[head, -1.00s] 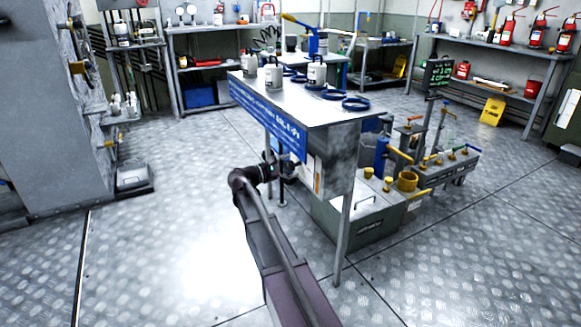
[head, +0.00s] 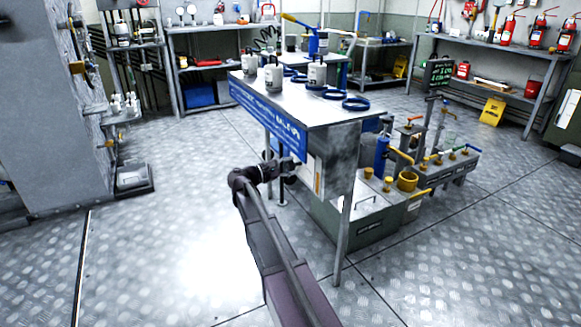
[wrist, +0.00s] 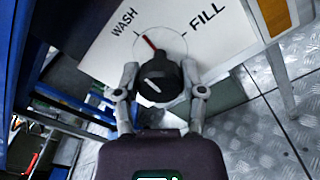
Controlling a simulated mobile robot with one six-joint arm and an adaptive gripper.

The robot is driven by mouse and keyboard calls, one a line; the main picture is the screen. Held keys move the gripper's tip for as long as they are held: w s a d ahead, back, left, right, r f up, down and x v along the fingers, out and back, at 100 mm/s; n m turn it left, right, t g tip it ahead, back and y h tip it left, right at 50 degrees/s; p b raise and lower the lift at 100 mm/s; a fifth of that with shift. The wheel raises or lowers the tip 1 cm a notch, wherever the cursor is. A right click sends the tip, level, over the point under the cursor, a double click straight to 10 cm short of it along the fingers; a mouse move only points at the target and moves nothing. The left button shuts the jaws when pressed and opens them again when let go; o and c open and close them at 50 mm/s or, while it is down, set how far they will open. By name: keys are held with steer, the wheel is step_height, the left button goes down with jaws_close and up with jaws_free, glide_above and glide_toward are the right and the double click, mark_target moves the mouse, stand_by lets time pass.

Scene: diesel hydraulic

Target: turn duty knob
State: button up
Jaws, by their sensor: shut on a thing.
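The black duty knob (wrist: 160,76) sits on a white panel (wrist: 98,52) in the wrist view. The panel is marked WASH at upper left and FILL at upper right. A red pointer (wrist: 150,42) on the knob's far side points up and slightly left, close to the WASH mark. A short white line shows on the knob's face. My gripper (wrist: 159,82) has a finger on each side of the knob and is shut on it. In the head view my gripper (head: 287,168) is at the panel under the table, and the knob cannot be made out.
The metal table (head: 295,98) above carries several white canisters and blue rings. Its front leg (head: 344,220) stands right of my arm. A grey box (head: 365,225) is on the floor beneath. The patterned floor to the left is clear.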

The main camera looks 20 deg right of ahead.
steer(key=m, duration=0.4)
steer(key=shift+d, duration=0.1)
steer(key=m, duration=0.4)
steer(key=shift+m, duration=0.3)
steer(key=m, duration=0.3)
steer(key=shift+m, duration=0.3)
steer(key=m, duration=0.4)
steer(key=shift+f, duration=0.1)
steer(key=o, duration=1.1)
steer(key=shift+o, duration=0.2)
steer(key=a, duration=1.2)
steer(key=shift+s, duration=0.2)
